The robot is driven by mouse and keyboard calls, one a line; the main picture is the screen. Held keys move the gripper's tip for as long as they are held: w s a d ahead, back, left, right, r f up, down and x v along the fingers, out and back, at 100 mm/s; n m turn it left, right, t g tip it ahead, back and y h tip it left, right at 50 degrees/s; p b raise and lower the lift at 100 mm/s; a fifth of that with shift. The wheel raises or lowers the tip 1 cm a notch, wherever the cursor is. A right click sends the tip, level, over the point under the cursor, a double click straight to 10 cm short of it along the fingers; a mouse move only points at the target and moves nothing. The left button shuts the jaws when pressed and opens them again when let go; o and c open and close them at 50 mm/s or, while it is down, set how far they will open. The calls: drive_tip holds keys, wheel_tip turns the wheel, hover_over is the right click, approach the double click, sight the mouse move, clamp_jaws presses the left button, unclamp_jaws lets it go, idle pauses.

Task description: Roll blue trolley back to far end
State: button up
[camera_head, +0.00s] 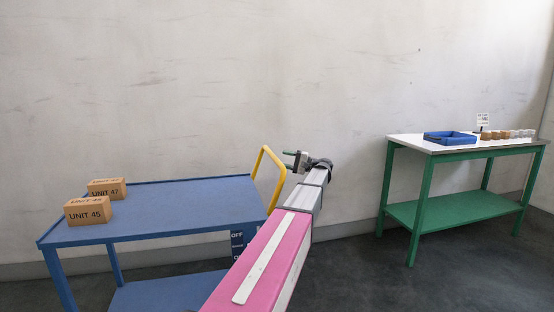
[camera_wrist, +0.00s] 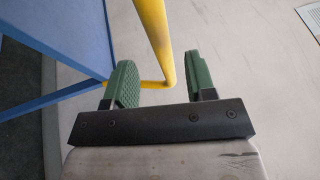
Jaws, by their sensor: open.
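The blue trolley (camera_head: 180,205) stands at the left in the head view, with a yellow handle (camera_head: 258,160) at its right end. My gripper (camera_head: 291,159) is just right of the handle at about the height of its upper part. In the wrist view the blue trolley (camera_wrist: 70,35) fills the upper left. My gripper (camera_wrist: 163,83) is open there, its green fingers apart. The yellow handle (camera_wrist: 158,35) runs down the picture and ends in a bend that appears between the fingertips. Whether the fingers touch it, I cannot tell.
Two boxes, UNIT 47 (camera_head: 107,188) and UNIT 45 (camera_head: 88,210), sit on the trolley's left end. A green table (camera_head: 440,148) at the right holds a blue tray (camera_head: 450,138) and several small items. Dark floor (camera_head: 350,275) lies open between trolley and table. A wall runs behind.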

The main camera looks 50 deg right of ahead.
drive_tip(key=shift+v, duration=2.6)
